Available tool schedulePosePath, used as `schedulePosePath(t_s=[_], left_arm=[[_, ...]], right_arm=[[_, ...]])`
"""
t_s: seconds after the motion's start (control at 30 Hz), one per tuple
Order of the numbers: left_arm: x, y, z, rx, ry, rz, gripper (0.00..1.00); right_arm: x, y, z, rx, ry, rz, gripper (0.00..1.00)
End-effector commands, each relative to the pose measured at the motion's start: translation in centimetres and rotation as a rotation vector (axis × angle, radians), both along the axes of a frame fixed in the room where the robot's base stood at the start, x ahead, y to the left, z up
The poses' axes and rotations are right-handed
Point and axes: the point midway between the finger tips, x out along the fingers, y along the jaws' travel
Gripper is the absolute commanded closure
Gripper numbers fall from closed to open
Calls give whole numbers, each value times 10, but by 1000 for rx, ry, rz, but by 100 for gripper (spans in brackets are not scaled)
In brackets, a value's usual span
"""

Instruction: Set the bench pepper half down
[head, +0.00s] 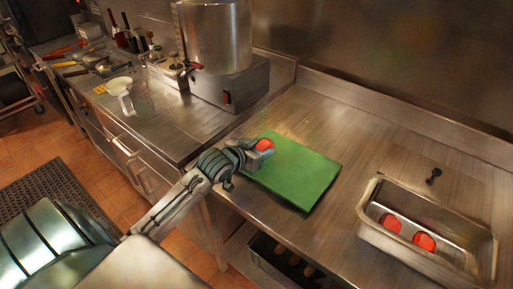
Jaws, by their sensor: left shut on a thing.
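A red pepper half (264,145) is at the tip of my left gripper (256,148), which is shut on it. The gripper is over the far left corner of a green board (300,178) on the steel bench. I cannot tell whether the pepper half touches the board. Two more red pepper halves (391,223) and (424,242) lie in a steel pan (365,229) at the right. My right gripper is not in view.
A steel pot (215,38) stands on a boxy unit (243,88) at the back left. A small black object (434,176) lies behind the pan. Tools and bottles crowd the far left counter. The green board's middle and right are bare.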

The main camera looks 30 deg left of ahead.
Motion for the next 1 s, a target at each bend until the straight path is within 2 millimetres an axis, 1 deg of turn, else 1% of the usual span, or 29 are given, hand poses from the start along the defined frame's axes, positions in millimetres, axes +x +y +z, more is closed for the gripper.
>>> schedulePosePath(t_s=[0.13,0.2,0.3,0.37,0.43,0.57,0.77,0.9,0.93,1.0], left_arm=[[7,10,0,2,0,0,72],[14,19,1,3,0,2,72],[13,18,-20,-4,4,2,72],[13,18,-22,-4,2,2,72],[13,18,-27,-1,1,0,72],[13,18,-33,0,-1,0,72],[13,18,-34,1,-1,0,72],[13,18,-38,0,0,0,72],[13,18,-37,1,0,0,44],[13,18,-37,1,0,0,30]], right_arm=[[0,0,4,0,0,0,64],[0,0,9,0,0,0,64],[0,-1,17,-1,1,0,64],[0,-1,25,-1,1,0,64],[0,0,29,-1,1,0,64],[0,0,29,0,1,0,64],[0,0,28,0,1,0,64],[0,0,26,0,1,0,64],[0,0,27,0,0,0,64],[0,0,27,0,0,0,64]])
